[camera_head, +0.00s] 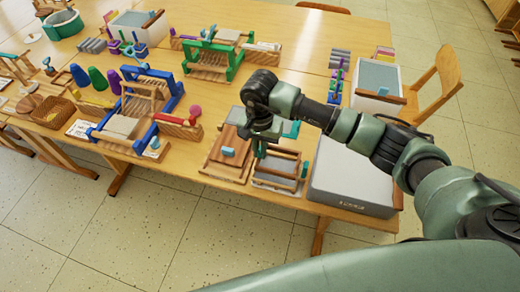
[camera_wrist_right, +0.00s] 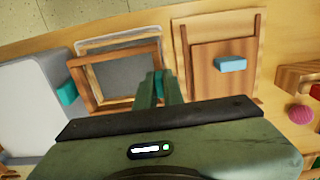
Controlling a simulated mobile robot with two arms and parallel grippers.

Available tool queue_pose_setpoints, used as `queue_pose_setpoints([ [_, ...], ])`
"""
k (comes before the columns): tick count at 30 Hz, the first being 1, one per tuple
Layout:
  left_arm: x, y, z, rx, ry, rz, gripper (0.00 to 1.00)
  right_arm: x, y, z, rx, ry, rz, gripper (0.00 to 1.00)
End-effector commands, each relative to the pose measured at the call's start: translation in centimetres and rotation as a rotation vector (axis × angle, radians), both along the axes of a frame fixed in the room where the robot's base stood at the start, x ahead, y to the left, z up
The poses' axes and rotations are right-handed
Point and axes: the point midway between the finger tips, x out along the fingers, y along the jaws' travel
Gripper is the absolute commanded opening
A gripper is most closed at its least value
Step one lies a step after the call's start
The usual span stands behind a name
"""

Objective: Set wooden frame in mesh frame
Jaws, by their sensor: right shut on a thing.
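The wooden frame (camera_wrist_right: 113,105), a brown open rectangle, lies across the grey mesh in the right wrist view and also shows in the head view (camera_head: 283,153). The mesh frame (camera_wrist_right: 108,42), with a paler rim, is behind it and partly covered. The two outlines are not flush in the wrist view; I cannot tell whether they touch. My right gripper (camera_wrist_right: 157,87) is shut on the wooden frame at one side, beside a teal tab. In the head view this gripper (camera_head: 261,150) is above the table's front part. My left gripper is not in view.
A wooden board (camera_head: 232,143) with a blue block stands just left of the frames. A large grey tub (camera_head: 350,182) is close on the right, at the table's front edge. A blue loom (camera_head: 135,108) and a green loom (camera_head: 214,62) stand farther left and back.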

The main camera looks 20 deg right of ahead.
Motion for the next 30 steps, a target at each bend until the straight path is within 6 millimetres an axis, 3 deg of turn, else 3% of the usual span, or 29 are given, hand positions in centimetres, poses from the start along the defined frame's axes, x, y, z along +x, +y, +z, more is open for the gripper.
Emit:
queue_pose_setpoints([
  [30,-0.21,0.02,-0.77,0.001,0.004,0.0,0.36,0.0,0.02,-0.12,0.0,0.0,0.001,0.0],
])
